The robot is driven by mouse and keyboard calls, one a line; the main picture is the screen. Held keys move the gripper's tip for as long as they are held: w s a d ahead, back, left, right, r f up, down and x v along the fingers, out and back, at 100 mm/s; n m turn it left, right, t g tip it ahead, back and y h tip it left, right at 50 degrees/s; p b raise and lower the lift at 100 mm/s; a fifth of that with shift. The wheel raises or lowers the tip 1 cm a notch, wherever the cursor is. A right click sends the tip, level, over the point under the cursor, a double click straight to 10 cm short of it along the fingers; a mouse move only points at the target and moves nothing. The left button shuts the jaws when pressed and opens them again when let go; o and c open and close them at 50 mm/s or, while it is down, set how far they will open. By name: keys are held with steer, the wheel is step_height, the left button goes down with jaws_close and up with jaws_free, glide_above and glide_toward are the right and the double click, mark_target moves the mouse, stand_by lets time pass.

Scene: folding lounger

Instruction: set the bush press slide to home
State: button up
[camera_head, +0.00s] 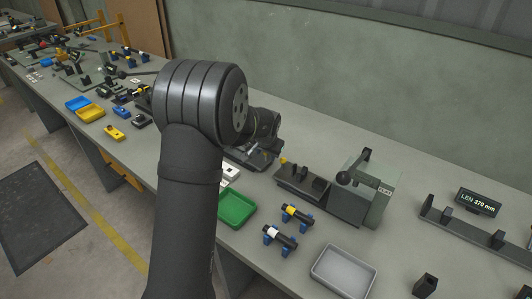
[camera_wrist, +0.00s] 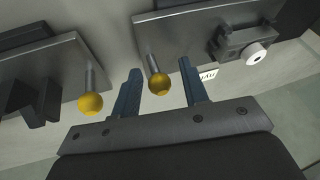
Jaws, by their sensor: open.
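In the wrist view my gripper (camera_wrist: 159,67) is open, with its two blue-grey fingers apart. A yellow ball knob (camera_wrist: 159,84) on a short metal stem, at the edge of a grey plate (camera_wrist: 180,35), appears between the fingers; I cannot tell whether either finger touches it. A second yellow knob (camera_wrist: 90,104) on another plate is outside the fingers to the left. In the head view a grey-green press (camera_head: 379,193) with a black-knobbed lever stands right of my arm, beside a dark base with black blocks and a small yellow knob (camera_head: 283,161). My arm hides my fingertips there.
In front of the press lie a green tray (camera_head: 237,209), two cylinders on blue stands (camera_head: 280,238) and a grey tray (camera_head: 344,272). A display (camera_head: 478,202) stands at right. A dark bracket with a white roller (camera_wrist: 256,52) sits on the right plate in the wrist view.

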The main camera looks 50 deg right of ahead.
jaws_close()
steer(key=w, duration=1.3)
steer(key=shift+w+r, duration=0.1)
steer(key=shift+w, duration=0.1)
jaws_free()
steer(key=shift+w, duration=0.1)
